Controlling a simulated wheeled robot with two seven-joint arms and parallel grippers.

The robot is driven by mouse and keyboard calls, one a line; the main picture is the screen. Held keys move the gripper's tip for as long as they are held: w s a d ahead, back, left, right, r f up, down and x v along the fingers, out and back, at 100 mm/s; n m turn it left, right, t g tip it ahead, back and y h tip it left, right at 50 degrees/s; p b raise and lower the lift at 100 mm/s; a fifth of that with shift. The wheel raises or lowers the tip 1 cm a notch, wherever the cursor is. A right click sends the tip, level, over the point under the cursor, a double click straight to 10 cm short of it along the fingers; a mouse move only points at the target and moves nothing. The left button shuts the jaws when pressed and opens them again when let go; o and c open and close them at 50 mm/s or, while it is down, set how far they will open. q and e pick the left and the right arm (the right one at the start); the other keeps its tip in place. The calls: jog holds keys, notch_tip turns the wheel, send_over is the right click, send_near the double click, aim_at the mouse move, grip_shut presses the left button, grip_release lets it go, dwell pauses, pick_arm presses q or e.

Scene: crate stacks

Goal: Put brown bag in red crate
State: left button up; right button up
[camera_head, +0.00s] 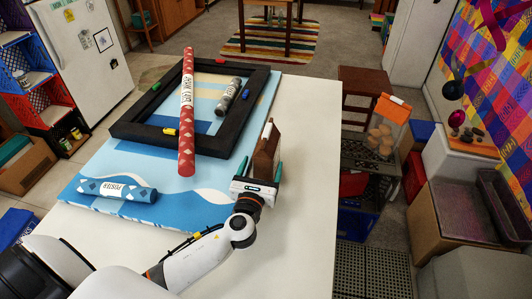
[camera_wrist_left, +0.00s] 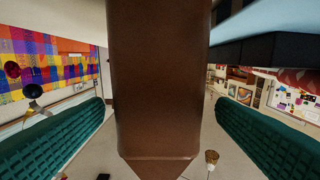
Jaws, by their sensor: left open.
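The brown bag (camera_head: 266,160) stands upright at the right edge of the white table. My left gripper (camera_head: 258,183) is open, with its green fingers on either side of the bag. In the left wrist view, the bag (camera_wrist_left: 160,90) fills the middle between the two green finger pads (camera_wrist_left: 160,140), with gaps on both sides. A red crate (camera_head: 50,110) with an open front is low in the stack at the far left. Another red container (camera_head: 415,180) stands on the right, beyond the table. My right gripper is not in view.
A black frame (camera_head: 130,130), a long red tube (camera_head: 187,110), a grey roll (camera_head: 228,96) and a blue roll (camera_head: 115,189) lie on the blue poster (camera_head: 180,208) on the table. A dark rack (camera_head: 370,155) holding several round items stands right of the table. The table's front right (camera_head: 290,250) is clear.

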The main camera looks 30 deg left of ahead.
pick_arm(q)
jog(key=shift+w, duration=0.4)
jog(key=p+x, duration=0.1)
jog(key=x, duration=0.1)
jog(key=p+x, duration=0.1)
jog(key=x, duration=0.1)
jog(key=shift+a+r, duration=0.1)
jog(key=shift+r, duration=0.3)
jog(key=shift+w+a+f, duration=0.1)
jog(key=shift+w, duration=0.45)
jog(key=shift+s, duration=0.1)
jog(key=shift+c, duration=1.2)
jog(key=c, duration=1.2)
jog(key=shift+r, duration=0.2)
jog(key=shift+c, duration=0.5)
